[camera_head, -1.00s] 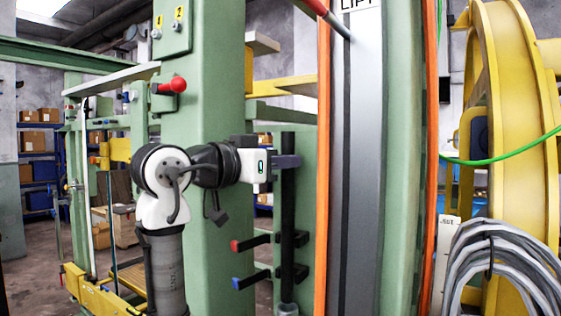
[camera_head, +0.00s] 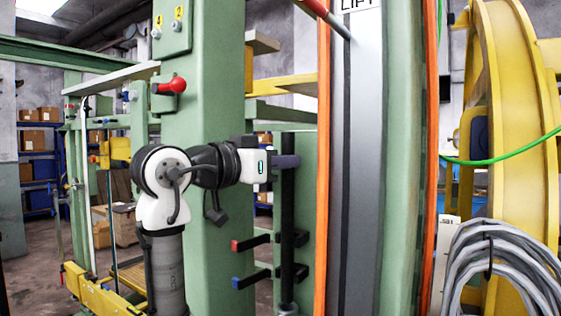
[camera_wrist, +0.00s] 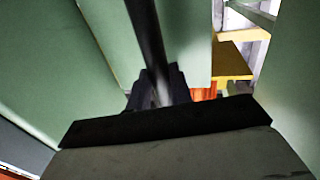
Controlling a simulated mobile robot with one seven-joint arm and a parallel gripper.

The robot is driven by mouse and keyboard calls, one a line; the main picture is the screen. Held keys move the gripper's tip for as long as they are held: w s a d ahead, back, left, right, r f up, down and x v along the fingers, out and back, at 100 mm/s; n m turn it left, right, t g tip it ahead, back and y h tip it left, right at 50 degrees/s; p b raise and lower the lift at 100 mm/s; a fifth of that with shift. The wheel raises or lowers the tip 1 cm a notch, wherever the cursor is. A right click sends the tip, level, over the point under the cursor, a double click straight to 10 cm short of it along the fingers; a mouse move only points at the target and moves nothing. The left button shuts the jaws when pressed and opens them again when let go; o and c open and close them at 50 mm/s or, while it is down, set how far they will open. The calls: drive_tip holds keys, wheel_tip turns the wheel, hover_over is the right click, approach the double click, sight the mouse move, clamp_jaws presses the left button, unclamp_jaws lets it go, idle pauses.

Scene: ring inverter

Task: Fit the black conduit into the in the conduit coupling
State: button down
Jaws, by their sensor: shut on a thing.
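The black conduit (camera_head: 288,205) stands upright in front of the green panel in the head view. My gripper (camera_head: 287,161) is shut on it near its upper end. In the wrist view the conduit (camera_wrist: 150,45) runs between the two dark fingers (camera_wrist: 160,92). A grey fitting, which looks like the conduit coupling (camera_head: 288,309), shows at the bottom edge of the head view, directly below the conduit. The conduit's lower end meets or sits close above it. I cannot tell whether it is inside.
Two black brackets with a red tip (camera_head: 236,245) and a blue tip (camera_head: 236,283) stand beside the conduit. A thick green column (camera_head: 215,100) is behind my arm. An orange-edged lift post (camera_head: 322,200) stands close on the right. Grey cables (camera_head: 490,245) hang farther right.

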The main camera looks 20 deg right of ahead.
sight(283, 184)
drive_tip(key=shift+f+b, duration=1.45)
drive_tip(key=shift+f, duration=0.65)
drive_tip(key=c, duration=1.2)
unclamp_jaws()
drive_tip(key=shift+o, duration=0.2)
drive_tip(key=b+v, duration=0.4)
drive_tip(key=v, duration=0.9)
drive_tip(key=shift+s+a, duration=0.15)
drive_tip(key=shift+a, duration=0.2)
